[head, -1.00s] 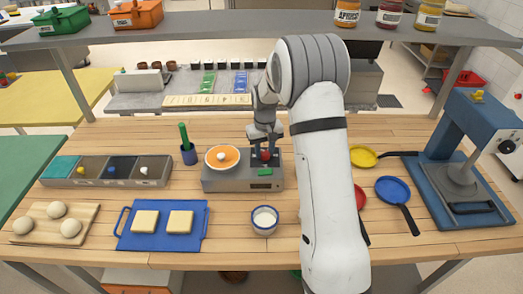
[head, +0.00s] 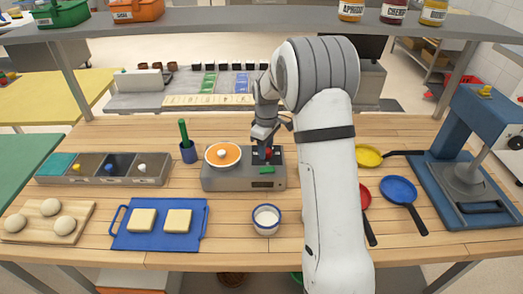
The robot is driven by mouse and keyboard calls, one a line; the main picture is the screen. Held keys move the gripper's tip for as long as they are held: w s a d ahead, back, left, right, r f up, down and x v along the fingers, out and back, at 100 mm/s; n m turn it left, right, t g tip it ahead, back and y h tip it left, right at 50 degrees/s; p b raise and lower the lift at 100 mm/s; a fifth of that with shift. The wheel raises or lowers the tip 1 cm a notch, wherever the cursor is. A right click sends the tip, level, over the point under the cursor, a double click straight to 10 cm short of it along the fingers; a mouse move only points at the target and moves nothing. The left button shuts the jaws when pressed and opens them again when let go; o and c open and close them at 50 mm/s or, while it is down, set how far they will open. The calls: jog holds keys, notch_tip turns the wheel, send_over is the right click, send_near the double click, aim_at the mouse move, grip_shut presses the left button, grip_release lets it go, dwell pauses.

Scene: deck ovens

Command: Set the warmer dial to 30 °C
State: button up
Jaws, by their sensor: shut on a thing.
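The warmer is a grey box (head: 225,182) in the middle of the wooden table. A bowl with an orange top and a white knob (head: 222,155) sits on its left side. A dark panel with a red dial knob (head: 268,153) is on the right of its top. A green bar (head: 267,170) lies in front of the knob, above a small dark display (head: 262,184). My gripper (head: 264,151) reaches down from above and is shut on the red knob, partly hiding it. The dial's scale and the display's reading are too small to read.
A blue cup with a green-handled tool (head: 187,151) stands left of the warmer. A white bowl (head: 266,219) stands in front. A blue board (head: 130,238) is front left. Pans, including a blue one (head: 398,190), lie right of my arm. A shelf (head: 230,27) spans the back.

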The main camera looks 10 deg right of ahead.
aim_at(267, 150)
jog(key=shift+d+n, duration=0.15)
jog(key=shift+n, duration=0.75)
jog(key=shift+w+r, duration=0.1)
jog(key=o, duration=1)
notch_tip(267, 150, up, 8)
jog(key=shift+f+b, duration=0.25)
jog(key=shift+b, duration=0.5)
jog(key=shift+r, duration=0.1)
